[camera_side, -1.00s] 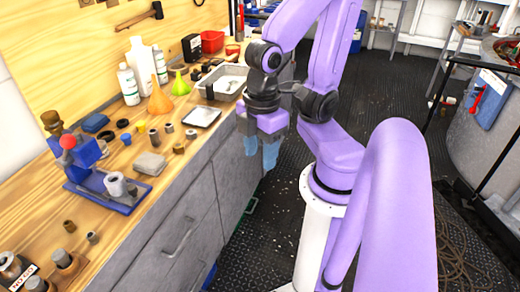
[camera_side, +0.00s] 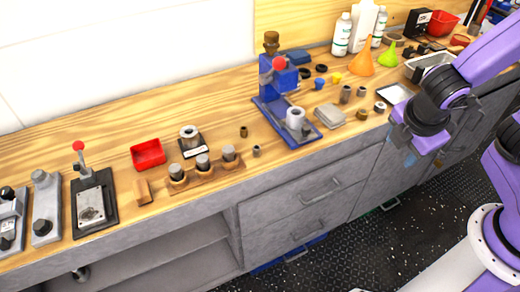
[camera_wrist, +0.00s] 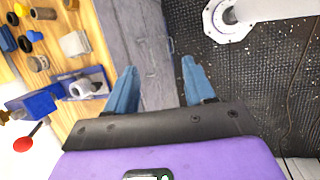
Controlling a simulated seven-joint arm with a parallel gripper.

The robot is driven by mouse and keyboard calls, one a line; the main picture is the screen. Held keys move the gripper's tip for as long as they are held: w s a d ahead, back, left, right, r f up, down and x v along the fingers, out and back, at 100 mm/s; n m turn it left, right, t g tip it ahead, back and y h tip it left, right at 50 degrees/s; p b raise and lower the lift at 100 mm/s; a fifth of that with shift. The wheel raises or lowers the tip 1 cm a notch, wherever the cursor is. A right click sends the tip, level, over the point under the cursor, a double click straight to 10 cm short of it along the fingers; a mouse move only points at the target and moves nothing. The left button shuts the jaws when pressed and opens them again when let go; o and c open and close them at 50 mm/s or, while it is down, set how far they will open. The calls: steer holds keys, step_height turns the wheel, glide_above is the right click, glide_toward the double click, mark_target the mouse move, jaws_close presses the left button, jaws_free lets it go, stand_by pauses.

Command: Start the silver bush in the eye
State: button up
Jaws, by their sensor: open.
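A blue hand press (camera_side: 290,100) with a red knob stands on the wooden bench. A pale grey ring-shaped part (camera_side: 295,118), which looks like the eye, sits on its base and also shows in the wrist view (camera_wrist: 80,89). Several small bushes stand right of the press; the short light one (camera_side: 380,107) looks most silver, though I cannot be sure which is the silver bush. My gripper (camera_side: 409,152) hangs in front of the bench edge, right of the press. In the wrist view my gripper (camera_wrist: 160,80) has its blue fingers apart, with nothing between them.
A grey block (camera_side: 330,116) lies between press and bushes. Two more small bushes (camera_side: 256,150) stand left of the press. A wooden holder (camera_side: 203,174) and red bin (camera_side: 148,154) are further left. Funnels (camera_side: 361,64), bottles and a metal tray (camera_side: 425,66) stand behind right.

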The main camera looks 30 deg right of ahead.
steer(key=w+a+f+n+t+h, duration=0.2)
steer(key=w+a+f+n+t, duration=0.1)
steer(key=w+a+n, duration=0.3)
steer(key=n+t+y, duration=0.2)
steer(key=n+t, duration=0.5)
steer(key=n, duration=0.3)
glide_toward(256, 146)
steer(key=shift+t, duration=0.3)
steer(key=x, duration=0.9)
steer(key=shift+w+d+f, duration=0.1)
steer(key=shift+f, duration=0.4)
jaws_close()
steer(key=shift+r, duration=0.2)
